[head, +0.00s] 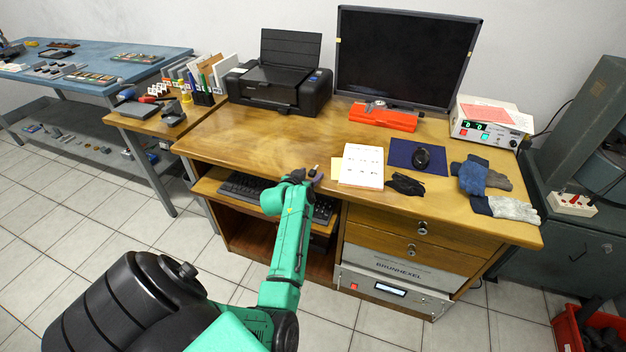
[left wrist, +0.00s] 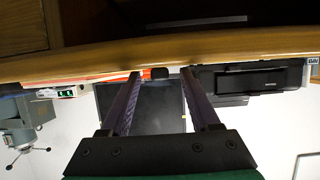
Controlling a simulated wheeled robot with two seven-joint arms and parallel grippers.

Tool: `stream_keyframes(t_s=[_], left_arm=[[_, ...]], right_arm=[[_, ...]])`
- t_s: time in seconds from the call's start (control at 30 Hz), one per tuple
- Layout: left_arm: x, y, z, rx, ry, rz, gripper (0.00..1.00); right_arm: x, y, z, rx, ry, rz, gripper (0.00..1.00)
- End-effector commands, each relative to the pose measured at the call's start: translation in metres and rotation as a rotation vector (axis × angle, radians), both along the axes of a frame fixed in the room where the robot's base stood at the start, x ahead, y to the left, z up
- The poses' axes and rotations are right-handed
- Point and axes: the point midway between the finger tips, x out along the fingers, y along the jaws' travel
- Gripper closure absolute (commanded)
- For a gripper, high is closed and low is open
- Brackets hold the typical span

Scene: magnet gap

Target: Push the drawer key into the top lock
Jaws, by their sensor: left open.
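The top lock (head: 422,228) is a round silver fitting on the upper wooden drawer (head: 385,218) at the right of the desk. A second silver lock (head: 411,249) is on the drawer below. My left gripper (head: 313,174) is open at the desk's front edge, left of the drawers and apart from both locks. A small dark piece (left wrist: 159,72) shows between its fingertips in the left wrist view, by the desk edge. It may be the drawer key, but it is too small to tell. My right gripper is not in view.
The wooden desk (head: 250,135) carries papers (head: 361,165), a black pouch (head: 406,184), a mouse (head: 422,158) and gloves (head: 482,176) above the drawers. A keyboard (head: 245,187) lies on a shelf under the desktop. The floor (head: 380,328) before the drawers is clear.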

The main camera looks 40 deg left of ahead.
Motion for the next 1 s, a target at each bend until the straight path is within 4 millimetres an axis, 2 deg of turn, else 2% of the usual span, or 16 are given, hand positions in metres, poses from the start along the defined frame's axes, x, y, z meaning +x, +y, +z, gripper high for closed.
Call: stream_keyframes(t_s=[0.1, 0.13, 0.2, 0.3, 0.6, 0.73, 0.87, 1.0], left_arm=[[-0.001, 0.000, 0.002, 0.000, 0.001, 0.000, 0.38], [0.000, 0.000, 0.002, 0.000, 0.001, 0.000, 0.41], [-0.001, 0.000, 0.002, 0.000, 0.001, 0.000, 0.68], [-0.001, 0.000, 0.002, 0.000, 0.001, 0.000, 1.00], [-0.001, -0.001, 0.002, -0.001, 0.001, -0.001, 1.00], [0.000, -0.001, 0.011, 0.001, 0.000, -0.001, 1.00], [0.000, -0.001, 0.035, 0.003, -0.002, -0.001, 1.00], [0.001, 0.000, 0.082, 0.006, -0.006, -0.002, 1.00]], right_arm=[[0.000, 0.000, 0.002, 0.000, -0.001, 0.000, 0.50], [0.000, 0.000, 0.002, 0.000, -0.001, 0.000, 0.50], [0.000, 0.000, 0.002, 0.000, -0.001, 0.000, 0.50], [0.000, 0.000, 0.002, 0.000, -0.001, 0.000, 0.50], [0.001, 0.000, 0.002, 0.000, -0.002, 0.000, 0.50], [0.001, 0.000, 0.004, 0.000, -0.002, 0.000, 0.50], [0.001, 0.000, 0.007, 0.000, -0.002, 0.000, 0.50], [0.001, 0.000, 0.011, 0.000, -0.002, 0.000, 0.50]])
